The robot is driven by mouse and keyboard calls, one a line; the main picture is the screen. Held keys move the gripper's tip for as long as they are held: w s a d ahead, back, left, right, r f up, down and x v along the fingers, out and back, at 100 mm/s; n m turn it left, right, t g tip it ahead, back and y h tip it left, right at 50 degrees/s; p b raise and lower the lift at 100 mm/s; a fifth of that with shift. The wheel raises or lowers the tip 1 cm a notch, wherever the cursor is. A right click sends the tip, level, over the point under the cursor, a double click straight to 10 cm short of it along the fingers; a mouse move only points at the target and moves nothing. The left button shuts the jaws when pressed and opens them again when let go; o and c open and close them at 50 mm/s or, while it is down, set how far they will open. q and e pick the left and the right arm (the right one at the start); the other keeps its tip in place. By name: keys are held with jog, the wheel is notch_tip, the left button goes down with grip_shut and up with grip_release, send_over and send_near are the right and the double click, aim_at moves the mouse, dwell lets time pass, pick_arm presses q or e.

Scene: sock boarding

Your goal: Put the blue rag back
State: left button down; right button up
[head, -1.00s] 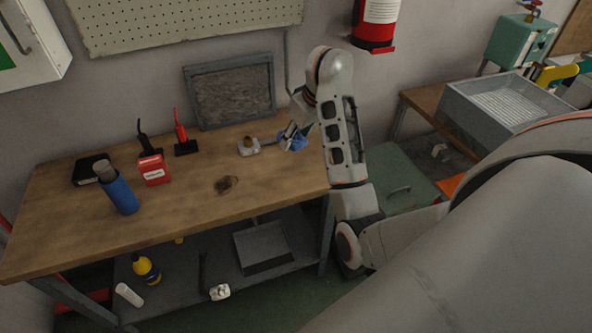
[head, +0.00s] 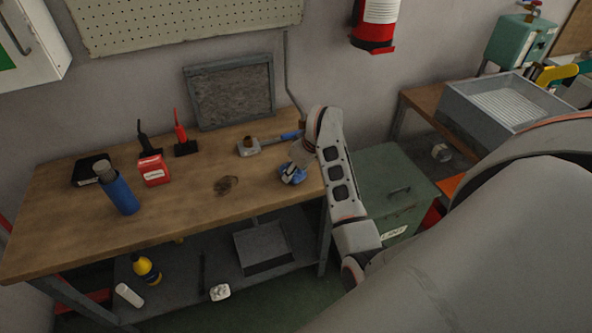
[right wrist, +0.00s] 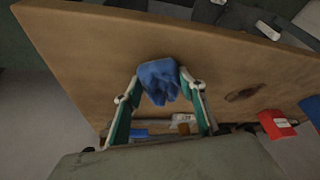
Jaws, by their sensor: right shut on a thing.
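The blue rag (head: 292,174) is at the right end of the wooden workbench in the head view. It shows as a crumpled blue bundle in the right wrist view (right wrist: 158,80). My right gripper (right wrist: 157,85) is shut on it, one finger on each side of the rag. In the head view my right gripper (head: 295,168) is partly hidden by my own arm. I cannot tell whether the rag touches the bench top. My left gripper is not in view.
The workbench (head: 75,222) holds a blue bottle (head: 121,194), a red box (head: 153,170), a blue-handled tool (head: 262,144) and a dark stain (head: 226,185). A framed grey panel (head: 231,92) stands at the back. A green chest (head: 385,185) is right of the bench.

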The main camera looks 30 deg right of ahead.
jog(key=shift+f, duration=0.1)
jog(key=o, duration=1.3)
jog(key=shift+c, duration=0.2)
